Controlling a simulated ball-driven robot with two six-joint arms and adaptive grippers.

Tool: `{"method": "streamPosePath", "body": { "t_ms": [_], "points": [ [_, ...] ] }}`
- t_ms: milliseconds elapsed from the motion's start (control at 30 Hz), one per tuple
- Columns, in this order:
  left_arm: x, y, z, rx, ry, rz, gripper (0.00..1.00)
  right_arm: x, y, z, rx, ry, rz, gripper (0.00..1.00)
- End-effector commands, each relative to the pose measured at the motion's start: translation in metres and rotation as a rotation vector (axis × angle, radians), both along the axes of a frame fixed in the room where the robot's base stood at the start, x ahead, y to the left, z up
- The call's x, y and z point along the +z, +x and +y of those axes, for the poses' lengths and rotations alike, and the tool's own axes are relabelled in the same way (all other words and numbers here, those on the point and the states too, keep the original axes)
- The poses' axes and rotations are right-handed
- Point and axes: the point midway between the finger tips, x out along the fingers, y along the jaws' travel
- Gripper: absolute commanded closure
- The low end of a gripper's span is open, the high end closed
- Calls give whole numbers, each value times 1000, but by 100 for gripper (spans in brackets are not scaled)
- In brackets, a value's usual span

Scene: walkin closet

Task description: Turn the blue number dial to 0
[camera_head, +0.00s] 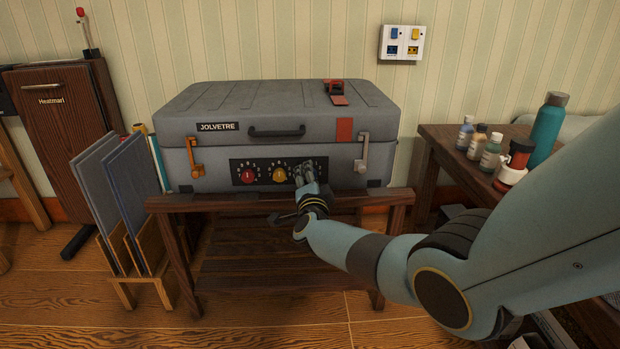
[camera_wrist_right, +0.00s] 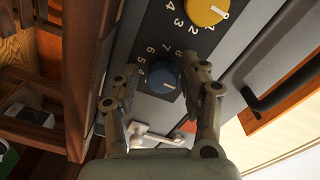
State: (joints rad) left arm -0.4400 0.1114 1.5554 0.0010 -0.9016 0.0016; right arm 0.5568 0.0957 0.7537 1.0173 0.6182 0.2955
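The blue number dial (camera_wrist_right: 162,80) is on the dark panel of the grey suitcase, with printed digits around it and a small white mark on it. In the head view my right gripper (camera_head: 308,172) covers the dial at the right end of the panel (camera_head: 262,182). In the right wrist view my right gripper (camera_wrist_right: 160,72) is open, with one finger on each side of the blue dial. The right-hand finger is close to the dial, and a gap shows at the left-hand finger. I cannot tell whether either touches it. My left gripper is not in view.
A red dial (camera_head: 248,176) and a yellow dial (camera_head: 279,174) sit left of my gripper. The suitcase (camera_head: 220,110) stands on a wooden table (camera_head: 240,205), with latches (camera_head: 196,160) on its front. Bottles (camera_head: 549,120) stand on a side table at right.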

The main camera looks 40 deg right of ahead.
Motion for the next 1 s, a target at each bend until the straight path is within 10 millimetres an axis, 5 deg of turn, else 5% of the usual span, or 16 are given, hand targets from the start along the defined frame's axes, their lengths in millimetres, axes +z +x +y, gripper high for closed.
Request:
{"method": "streamPosePath", "body": {
  "t_ms": [467, 1000],
  "points": [
    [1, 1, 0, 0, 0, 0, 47, 1, -9, 5, 0, -2, -4, 47],
    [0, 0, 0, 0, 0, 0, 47, 3, -93, 58, 0, 0, -2, 47]
  ]
}}
